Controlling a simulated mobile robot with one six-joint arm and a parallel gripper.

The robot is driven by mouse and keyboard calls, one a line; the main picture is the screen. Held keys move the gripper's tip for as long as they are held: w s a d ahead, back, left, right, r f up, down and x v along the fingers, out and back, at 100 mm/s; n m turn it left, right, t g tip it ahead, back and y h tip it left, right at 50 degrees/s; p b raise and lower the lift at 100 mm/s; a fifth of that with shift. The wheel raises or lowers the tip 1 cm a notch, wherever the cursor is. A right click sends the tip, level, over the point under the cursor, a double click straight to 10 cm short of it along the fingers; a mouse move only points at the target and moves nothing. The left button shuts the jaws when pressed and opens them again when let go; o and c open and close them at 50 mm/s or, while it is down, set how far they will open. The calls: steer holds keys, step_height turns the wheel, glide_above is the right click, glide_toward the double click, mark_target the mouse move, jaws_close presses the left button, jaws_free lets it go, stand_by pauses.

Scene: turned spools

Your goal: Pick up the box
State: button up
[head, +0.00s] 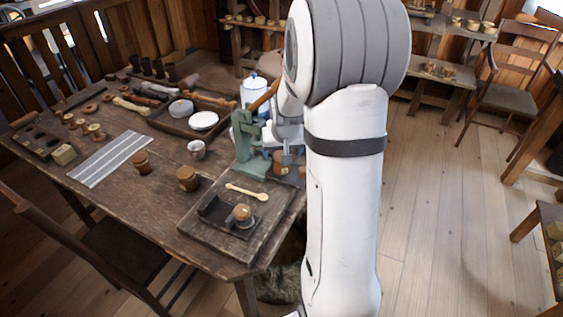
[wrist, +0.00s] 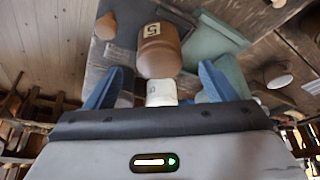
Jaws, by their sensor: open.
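A round brown turned box (wrist: 160,52) with a pale number label on its top side shows in the wrist view, between and a little beyond the fingertips. My gripper (wrist: 160,72) is open, with one blue finger on each side of the box. In the head view my gripper (head: 288,154) points down at the table's right end, beside the green press, and my arm hides part of this area. A brown box (head: 280,168) shows partly there, just below the gripper.
The green press (head: 250,145) stands close to the gripper's left. A dark board (head: 218,238) with a pale spoon (head: 247,192) and a small turned piece lies in front.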

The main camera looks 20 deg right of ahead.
steer(key=shift+x, duration=3.1)
steer(key=shift+c, duration=0.5)
steer(key=c, duration=1)
steer(key=shift+r, duration=0.15)
steer(key=shift+c, duration=0.2)
